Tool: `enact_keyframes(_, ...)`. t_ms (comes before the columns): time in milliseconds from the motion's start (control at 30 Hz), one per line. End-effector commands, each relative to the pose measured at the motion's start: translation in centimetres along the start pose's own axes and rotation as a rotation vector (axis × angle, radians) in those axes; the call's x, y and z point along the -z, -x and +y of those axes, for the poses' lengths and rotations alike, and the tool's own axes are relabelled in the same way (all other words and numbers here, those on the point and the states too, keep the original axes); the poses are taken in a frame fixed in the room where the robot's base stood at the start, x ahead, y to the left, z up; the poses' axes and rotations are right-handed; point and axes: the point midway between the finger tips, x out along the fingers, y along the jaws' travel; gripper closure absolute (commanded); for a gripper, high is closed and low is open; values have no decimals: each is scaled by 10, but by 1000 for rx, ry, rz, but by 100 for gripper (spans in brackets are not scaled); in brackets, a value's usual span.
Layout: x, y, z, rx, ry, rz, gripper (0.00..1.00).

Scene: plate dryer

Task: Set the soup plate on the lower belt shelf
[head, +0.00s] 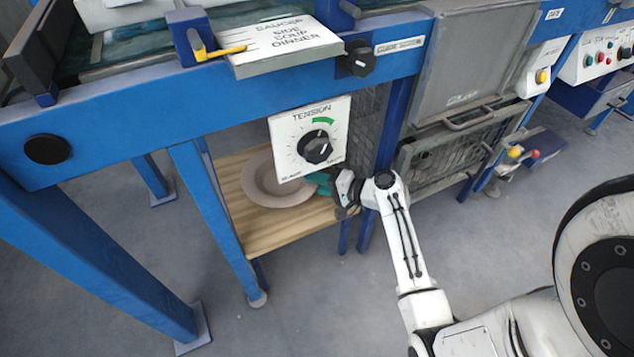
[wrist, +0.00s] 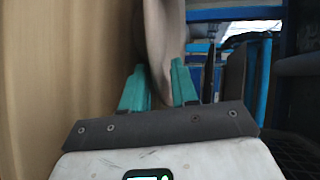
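The soup plate (head: 262,186) is pale, round and wide-rimmed. It is level, over the wooden lower shelf (head: 270,238); I cannot tell whether it touches the boards. The tension dial panel hides part of its right side. My gripper (head: 322,182) reaches in from the right, its teal fingers at the plate's right edge. In the wrist view the plate's rim (wrist: 164,40) runs between both fingers (wrist: 160,80) and fills the gap, so the gripper looks shut on it. The wooden shelf (wrist: 50,80) shows at the left there.
The tension dial panel (head: 310,137) hangs just above my gripper. Blue frame legs (head: 215,205) stand left of the shelf, and a mesh panel (head: 372,130) is behind my wrist. A sign board (head: 285,45) juts out above. Floor is clear in front.

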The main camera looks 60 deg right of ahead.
Motion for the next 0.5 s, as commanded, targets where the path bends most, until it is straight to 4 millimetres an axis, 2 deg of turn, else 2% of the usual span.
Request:
enact_keyframes(100,0,0,0,1,0,0,60)
enact_keyframes(333,0,1,-1,1,0,0,60)
enact_keyframes(500,1,15,-3,1,-1,2,60)
